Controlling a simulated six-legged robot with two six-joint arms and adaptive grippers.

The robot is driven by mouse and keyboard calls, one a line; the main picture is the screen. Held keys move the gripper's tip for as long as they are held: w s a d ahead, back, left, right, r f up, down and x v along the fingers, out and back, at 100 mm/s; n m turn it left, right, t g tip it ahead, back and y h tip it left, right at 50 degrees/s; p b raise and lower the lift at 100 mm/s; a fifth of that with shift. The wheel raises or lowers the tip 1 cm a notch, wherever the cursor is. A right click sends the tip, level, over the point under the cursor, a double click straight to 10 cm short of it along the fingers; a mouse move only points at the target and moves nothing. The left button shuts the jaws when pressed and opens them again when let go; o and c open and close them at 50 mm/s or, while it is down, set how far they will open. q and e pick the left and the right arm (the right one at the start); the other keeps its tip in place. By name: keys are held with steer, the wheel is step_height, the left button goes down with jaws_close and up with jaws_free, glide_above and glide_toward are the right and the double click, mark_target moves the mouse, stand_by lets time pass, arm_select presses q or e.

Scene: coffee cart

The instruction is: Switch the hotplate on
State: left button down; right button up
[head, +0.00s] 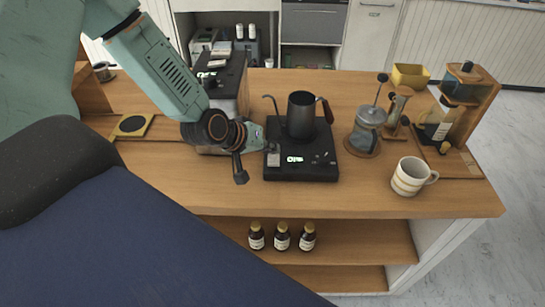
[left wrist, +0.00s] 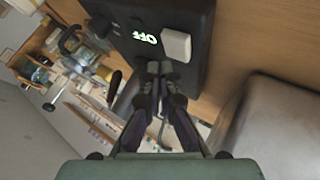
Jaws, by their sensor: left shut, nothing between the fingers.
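The black hotplate (head: 318,172) sits on the wooden counter with a dark kettle (head: 301,115) standing on it. Its lit display (head: 294,159) is small in the head view. In the left wrist view the display (left wrist: 145,37) reads OFF, beside a pale square switch (left wrist: 177,45). The switch (head: 273,159) also shows at the hotplate's front left. My left gripper (head: 268,146) reaches in from the left to the hotplate's left side. Its fingertips (left wrist: 159,68) are shut, empty and close to the switch; I cannot tell whether they touch. My right gripper is not in view.
A glass French press (head: 369,128) stands right of the hotplate, and a striped mug (head: 409,178) is at the front right. A dark machine (head: 228,85) stands behind my left gripper. Several small bottles, including one (head: 282,237), are on the shelf below. The counter front is clear.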

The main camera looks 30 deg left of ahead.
arm_select(q)
steer(key=shift+d, duration=0.15)
steer(key=shift+w+f, duration=0.1)
steer(key=shift+f+b, duration=0.4)
stand_by(0.3)
steer(key=shift+f, duration=0.15)
steer(key=shift+f+b, duration=0.35)
steer(key=shift+b, duration=0.15)
stand_by(0.4)
steer(key=shift+r, duration=0.1)
steer(key=shift+r+p, duration=0.95)
